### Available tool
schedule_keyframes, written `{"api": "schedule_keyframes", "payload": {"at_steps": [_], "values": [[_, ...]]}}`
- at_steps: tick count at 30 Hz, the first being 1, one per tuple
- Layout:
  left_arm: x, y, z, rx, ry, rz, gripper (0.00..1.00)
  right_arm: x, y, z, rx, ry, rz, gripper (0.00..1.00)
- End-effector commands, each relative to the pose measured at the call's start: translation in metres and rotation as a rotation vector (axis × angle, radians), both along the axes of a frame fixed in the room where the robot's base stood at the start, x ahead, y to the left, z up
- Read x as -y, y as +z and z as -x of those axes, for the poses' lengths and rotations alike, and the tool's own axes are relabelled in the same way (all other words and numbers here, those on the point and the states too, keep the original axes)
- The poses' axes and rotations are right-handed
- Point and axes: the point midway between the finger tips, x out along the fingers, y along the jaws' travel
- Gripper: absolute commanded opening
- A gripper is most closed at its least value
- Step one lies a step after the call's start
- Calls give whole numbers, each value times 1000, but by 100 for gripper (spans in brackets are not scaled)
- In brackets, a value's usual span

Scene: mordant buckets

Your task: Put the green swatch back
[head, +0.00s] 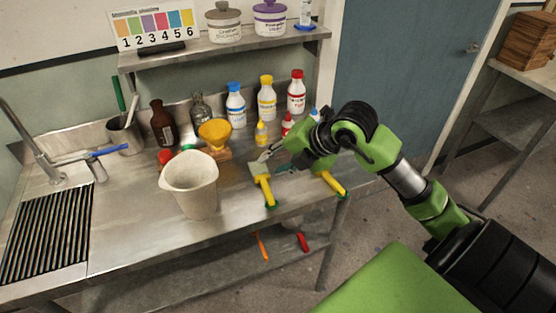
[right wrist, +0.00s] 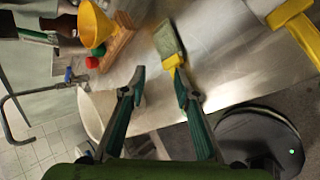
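I cannot make out a loose green swatch in either view. A chart (head: 154,24) with a row of coloured squares numbered 1 to 6 stands on the shelf. My right gripper (head: 270,160) is over the worktop, close to a yellow-handled brush (head: 263,188). In the right wrist view its two teal fingers (right wrist: 157,82) are spread apart with nothing between them. The brush (right wrist: 174,60) lies just beyond the fingertips there, its bristles pointing away. My left gripper is not in view.
A white bucket (head: 196,188) stands left of the brush. A yellow funnel (head: 214,132) on a wooden stand is behind it. Several bottles (head: 267,98) line the back. A second brush (head: 329,182) lies at the right edge. The shelf (head: 225,47) overhangs the back.

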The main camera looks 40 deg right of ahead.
Motion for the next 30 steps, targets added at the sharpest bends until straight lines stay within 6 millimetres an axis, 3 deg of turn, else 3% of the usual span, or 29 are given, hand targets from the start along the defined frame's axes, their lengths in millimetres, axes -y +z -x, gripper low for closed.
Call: {"api": "schedule_keyframes", "payload": {"at_steps": [5,21,30], "values": [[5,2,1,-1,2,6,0,2,10,5,2,-1,1,28],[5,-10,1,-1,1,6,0,21,84,68,3,-1,2,28],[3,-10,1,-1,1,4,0,22,94,77,1,0,0,28]]}}
